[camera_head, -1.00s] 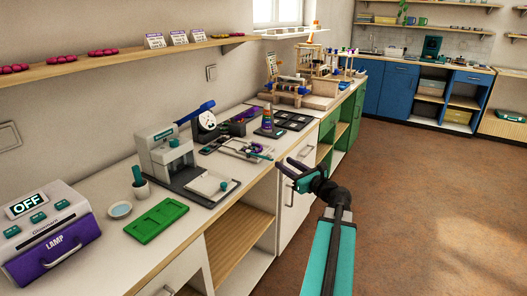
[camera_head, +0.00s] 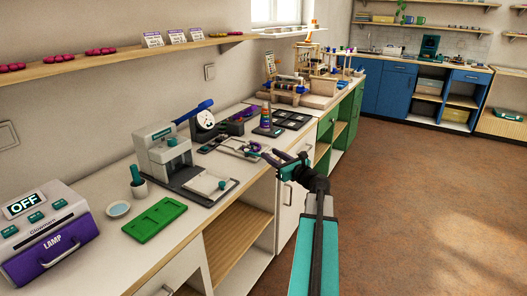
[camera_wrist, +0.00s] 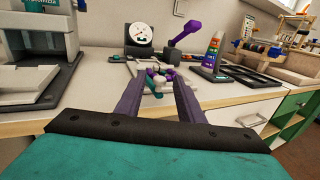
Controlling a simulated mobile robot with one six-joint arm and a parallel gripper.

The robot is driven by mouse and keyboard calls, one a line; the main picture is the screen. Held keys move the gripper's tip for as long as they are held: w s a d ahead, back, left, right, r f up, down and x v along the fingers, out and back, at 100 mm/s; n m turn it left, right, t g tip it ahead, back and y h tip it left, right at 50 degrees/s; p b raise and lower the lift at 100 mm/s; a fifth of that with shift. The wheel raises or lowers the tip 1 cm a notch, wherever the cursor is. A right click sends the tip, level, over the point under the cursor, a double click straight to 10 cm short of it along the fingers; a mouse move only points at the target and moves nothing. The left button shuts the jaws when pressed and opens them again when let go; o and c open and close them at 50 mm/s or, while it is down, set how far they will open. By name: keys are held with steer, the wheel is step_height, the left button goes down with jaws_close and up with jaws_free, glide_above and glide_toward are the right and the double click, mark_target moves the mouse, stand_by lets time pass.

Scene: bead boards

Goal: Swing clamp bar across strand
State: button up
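My gripper (camera_head: 271,158) is open at the counter's front edge, close to a small pale bead board (camera_head: 228,149). In the wrist view the two purple fingers of my gripper (camera_wrist: 157,80) stand apart. White and purple bead-like parts (camera_wrist: 162,74) show between and beyond them, with a teal bar-like piece (camera_wrist: 152,87) beside the left finger. I see no contact between the fingers and these parts. The teal piece may be the clamp bar, but I cannot tell how it lies relative to a strand. The strand itself is too small to make out.
A grey press-like machine (camera_head: 163,150) and a green tray (camera_head: 154,219) are to the left. A round dial (camera_head: 204,119), a rainbow-coloured cone (camera_head: 266,116) and black trays (camera_head: 293,121) stand around the board. The floor at the right is clear.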

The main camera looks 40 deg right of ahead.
steer(key=shift+w+d, duration=0.2)
steer(key=shift+w, duration=1.3)
steer(key=shift+w+d, duration=0.2)
steer(key=shift+w, duration=1.3)
jaws_close()
